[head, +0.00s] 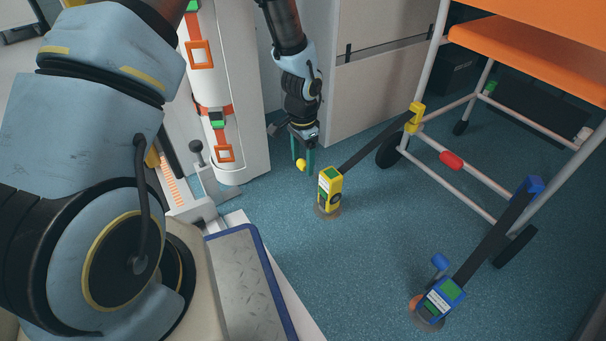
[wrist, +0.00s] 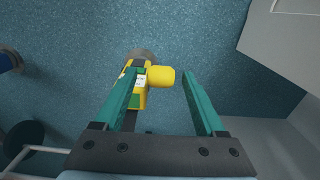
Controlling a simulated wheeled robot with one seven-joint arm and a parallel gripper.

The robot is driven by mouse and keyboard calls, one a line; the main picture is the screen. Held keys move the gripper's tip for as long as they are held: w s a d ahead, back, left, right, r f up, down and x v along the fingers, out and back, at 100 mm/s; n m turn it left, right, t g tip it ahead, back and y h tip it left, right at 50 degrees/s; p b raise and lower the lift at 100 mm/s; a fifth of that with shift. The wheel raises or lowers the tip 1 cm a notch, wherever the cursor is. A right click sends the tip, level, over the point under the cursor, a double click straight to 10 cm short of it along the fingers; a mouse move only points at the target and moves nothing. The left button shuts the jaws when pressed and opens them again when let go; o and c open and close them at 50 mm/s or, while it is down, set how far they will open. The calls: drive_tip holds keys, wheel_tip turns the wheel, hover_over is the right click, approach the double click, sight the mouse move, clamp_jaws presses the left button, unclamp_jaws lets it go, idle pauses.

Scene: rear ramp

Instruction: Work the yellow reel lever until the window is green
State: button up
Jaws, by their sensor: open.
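The yellow reel (head: 330,190) stands on the blue floor, with a dark strap running from it to a yellow hook on the trolley frame. It has green patches and a white label; I cannot tell which patch is the window. Its yellow lever knob (head: 301,165) sticks out to the left. My gripper (head: 303,168) points down at the knob with its teal fingers open. In the wrist view, the knob (wrist: 161,77) lies between the fingertips of the gripper (wrist: 163,75), close to the left finger. Whether it touches that finger is unclear. The reel (wrist: 139,92) is partly hidden behind the left finger.
A blue reel (head: 440,301) with a blue knob stands at the lower right, its strap running to the trolley (head: 480,205). White cabinets (head: 375,90) stand behind my gripper. A blue-edged metal step (head: 246,285) lies at lower centre. Floor between the reels is clear.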

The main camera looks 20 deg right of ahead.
sight(303, 170)
wheel_tip(303, 170, down, 4)
drive_tip(key=shift+f+b, duration=0.15)
drive_tip(key=shift+b, duration=0.65)
clamp_jaws()
idle(0.9)
